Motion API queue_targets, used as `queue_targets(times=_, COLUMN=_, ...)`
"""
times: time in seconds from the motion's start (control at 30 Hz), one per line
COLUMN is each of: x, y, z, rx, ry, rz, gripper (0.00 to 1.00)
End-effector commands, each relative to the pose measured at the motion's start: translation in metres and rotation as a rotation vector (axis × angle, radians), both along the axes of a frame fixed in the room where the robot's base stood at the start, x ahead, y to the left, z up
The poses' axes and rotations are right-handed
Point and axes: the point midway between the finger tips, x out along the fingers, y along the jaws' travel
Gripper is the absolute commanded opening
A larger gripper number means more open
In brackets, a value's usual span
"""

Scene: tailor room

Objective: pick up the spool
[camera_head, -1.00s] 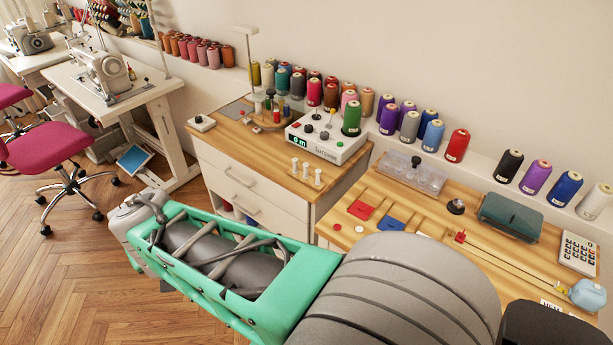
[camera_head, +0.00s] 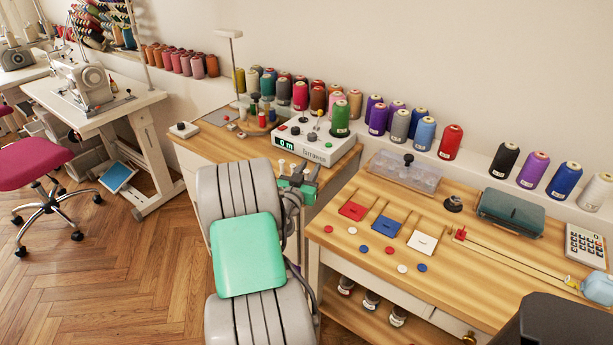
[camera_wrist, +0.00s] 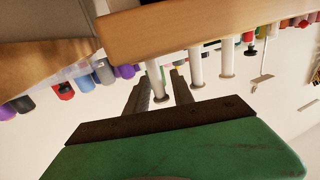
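Three small white spools stand on the front part of the wooden cabinet top: the left spool (camera_wrist: 157,82), the middle spool (camera_wrist: 196,67) and the right spool (camera_wrist: 227,60) in the wrist view, which is upside down. The left spool appears between the fingertips in the picture. I cannot tell how far ahead of them it is. In the head view my gripper (camera_head: 298,183) is at the cabinet's front edge.
A white control box (camera_head: 313,145) stands just behind the gripper on the cabinet. Coloured thread cones (camera_head: 340,120) line the wall ledge. The right table (camera_head: 470,240) holds a clear box (camera_head: 405,172), fabric squares and buttons.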

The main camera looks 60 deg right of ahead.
Motion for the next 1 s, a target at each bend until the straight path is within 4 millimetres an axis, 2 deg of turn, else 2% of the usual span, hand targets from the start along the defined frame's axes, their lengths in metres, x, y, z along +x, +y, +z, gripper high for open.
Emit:
queue_targets(times=0.1, x=0.0011, y=-0.0093, z=-0.0003, rx=0.0, ry=0.001, rz=0.0, gripper=0.29)
queue_targets(times=0.27, x=0.0016, y=-0.0092, z=-0.0007, rx=0.0, ry=0.001, rz=0.001, gripper=0.29)
queue_targets(times=0.63, x=0.0015, y=-0.0088, z=-0.0007, rx=0.001, ry=0.001, rz=0.001, gripper=0.0)
queue_targets(times=1.0, x=0.0015, y=-0.0087, z=-0.0006, rx=0.001, ry=0.0, rz=0.001, gripper=0.0)
